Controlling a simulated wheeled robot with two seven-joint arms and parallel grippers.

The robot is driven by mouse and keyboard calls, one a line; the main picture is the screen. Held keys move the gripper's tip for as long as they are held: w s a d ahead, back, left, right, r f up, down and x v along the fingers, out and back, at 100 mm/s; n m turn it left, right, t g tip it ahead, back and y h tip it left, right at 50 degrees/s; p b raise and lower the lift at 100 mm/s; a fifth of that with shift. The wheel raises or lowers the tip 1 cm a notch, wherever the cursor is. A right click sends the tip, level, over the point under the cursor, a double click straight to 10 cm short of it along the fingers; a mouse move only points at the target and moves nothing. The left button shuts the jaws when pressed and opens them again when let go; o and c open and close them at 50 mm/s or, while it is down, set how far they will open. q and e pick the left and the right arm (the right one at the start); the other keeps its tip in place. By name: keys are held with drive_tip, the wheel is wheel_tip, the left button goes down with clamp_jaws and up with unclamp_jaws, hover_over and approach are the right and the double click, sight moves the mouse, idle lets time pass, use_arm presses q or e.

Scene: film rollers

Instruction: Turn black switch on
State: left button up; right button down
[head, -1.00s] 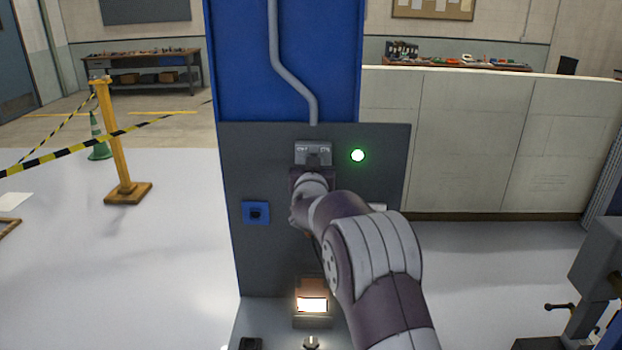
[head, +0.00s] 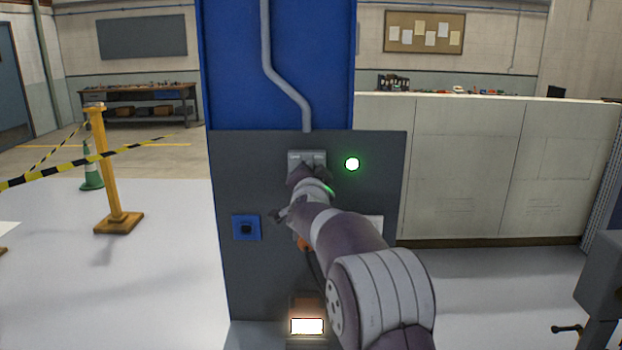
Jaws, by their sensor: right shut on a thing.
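A grey switch box (head: 306,157) sits on the dark grey panel (head: 265,175), below a grey conduit. My right gripper (head: 308,172) is at the lower edge of this box. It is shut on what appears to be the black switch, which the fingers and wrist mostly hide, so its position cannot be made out. A round green light (head: 352,164) glows just right of the box. My left gripper is not in view.
A blue fitting with a black centre (head: 246,228) is at the panel's lower left. A lit lamp (head: 307,326) shows below my arm. A yellow post (head: 108,170) with striped tape stands left.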

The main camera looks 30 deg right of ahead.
drive_tip(key=shift+f, duration=0.15)
idle(0.4)
drive_tip(key=c, duration=1.1)
unclamp_jaws()
drive_tip(key=shift+c, duration=0.2)
drive_tip(key=shift+o, duration=0.5)
drive_tip(key=shift+w, duration=0.15)
drive_tip(key=b+v, duration=0.2)
drive_tip(key=v, duration=1)
drive_tip(key=shift+s+b, duration=0.3)
drive_tip(key=shift+s, duration=0.1)
drive_tip(key=shift+a, duration=0.1)
